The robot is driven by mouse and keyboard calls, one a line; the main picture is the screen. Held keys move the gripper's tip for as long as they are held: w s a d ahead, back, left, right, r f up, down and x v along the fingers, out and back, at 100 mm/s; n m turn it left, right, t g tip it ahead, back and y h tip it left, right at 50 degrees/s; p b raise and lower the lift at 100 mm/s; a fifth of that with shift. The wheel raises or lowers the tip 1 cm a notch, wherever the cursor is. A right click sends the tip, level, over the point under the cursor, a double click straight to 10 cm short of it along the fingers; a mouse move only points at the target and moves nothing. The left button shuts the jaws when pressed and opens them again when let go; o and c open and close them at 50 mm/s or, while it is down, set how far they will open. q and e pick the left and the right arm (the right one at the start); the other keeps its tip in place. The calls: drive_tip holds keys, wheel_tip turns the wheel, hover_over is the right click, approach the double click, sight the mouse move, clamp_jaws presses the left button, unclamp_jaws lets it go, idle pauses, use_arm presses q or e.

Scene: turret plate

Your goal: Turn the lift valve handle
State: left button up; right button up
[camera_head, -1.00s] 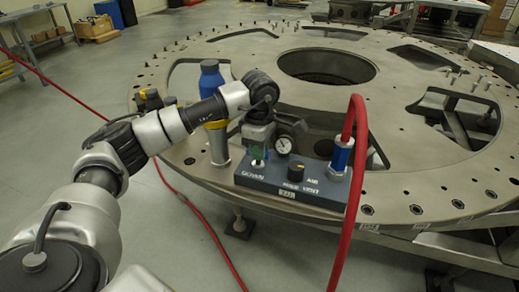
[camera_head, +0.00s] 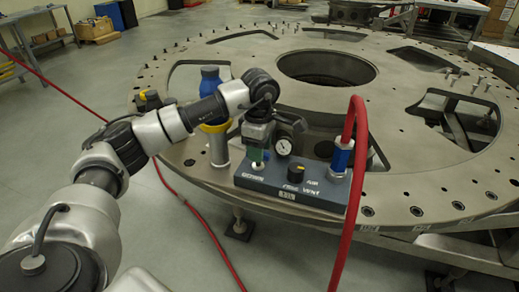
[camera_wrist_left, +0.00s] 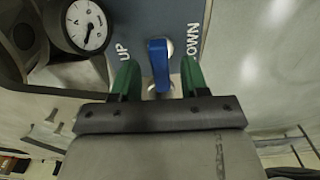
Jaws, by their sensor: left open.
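The lift valve handle is a blue lever (camera_wrist_left: 158,62) in the left wrist view, between the labels UP and DOWN on a blue-grey control box (camera_head: 318,192). My left gripper (camera_wrist_left: 158,82) is open, with one green finger on each side of the lever's near part. I cannot tell whether either finger touches it. In the head view the left gripper (camera_head: 257,158) points down over the left end of the box, and the lever is hidden there. My right gripper is out of view.
A pressure gauge (camera_head: 283,146) sits beside the gripper. A black knob (camera_head: 296,172) and a red hose (camera_head: 352,170) on a blue fitting are to the right.

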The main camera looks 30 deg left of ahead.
use_arm(q)
wheel_tip(320, 180, up, 10)
drive_tip(key=shift+b, duration=0.3)
idle(0.4)
